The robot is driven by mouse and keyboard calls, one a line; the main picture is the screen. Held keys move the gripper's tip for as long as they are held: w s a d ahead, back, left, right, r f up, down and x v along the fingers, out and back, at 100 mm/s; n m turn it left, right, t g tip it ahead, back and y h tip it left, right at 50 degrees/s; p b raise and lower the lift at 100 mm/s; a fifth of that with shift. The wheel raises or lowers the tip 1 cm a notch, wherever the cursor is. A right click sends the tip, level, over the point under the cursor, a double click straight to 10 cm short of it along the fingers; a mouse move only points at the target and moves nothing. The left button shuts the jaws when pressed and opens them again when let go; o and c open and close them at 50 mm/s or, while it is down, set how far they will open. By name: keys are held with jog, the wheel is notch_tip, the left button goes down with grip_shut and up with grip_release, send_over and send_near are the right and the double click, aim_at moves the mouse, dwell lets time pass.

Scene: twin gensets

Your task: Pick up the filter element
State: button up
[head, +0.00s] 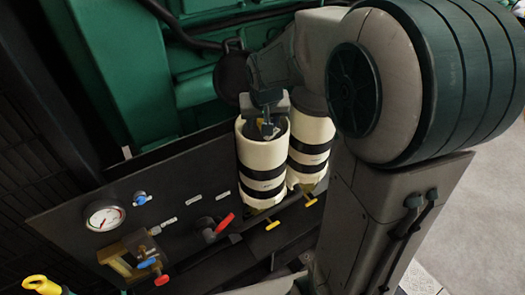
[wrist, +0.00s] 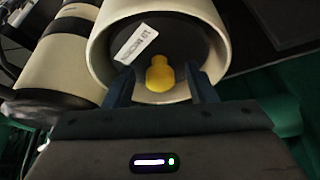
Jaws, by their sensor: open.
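What looks like the filter element, a dark round top (wrist: 178,45) with a yellow knob (wrist: 160,76) and a white label, sits inside a cream canister (wrist: 101,45) in the wrist view. In the head view this canister (head: 262,185) has black bands and is the left one of a pair. My gripper (wrist: 160,72) is open at its mouth, with one dark finger on each side of the yellow knob. I cannot tell whether the fingers touch anything. In the head view my gripper (head: 267,125) is over the canister top and hides much of the element.
A second banded canister (head: 309,150) stands close on the right, partly behind my arm. Below are yellow handles (head: 272,225) and a red lever (head: 224,223). A dark panel with a gauge (head: 105,216) lies left. Green machinery (head: 120,60) stands behind.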

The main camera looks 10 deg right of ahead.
jog(key=shift+f, duration=0.1)
jog(key=shift+c, duration=0.3)
grip_shut()
notch_tip(320, 180, up, 28)
jog(key=shift+b, duration=0.35)
dwell(0.5)
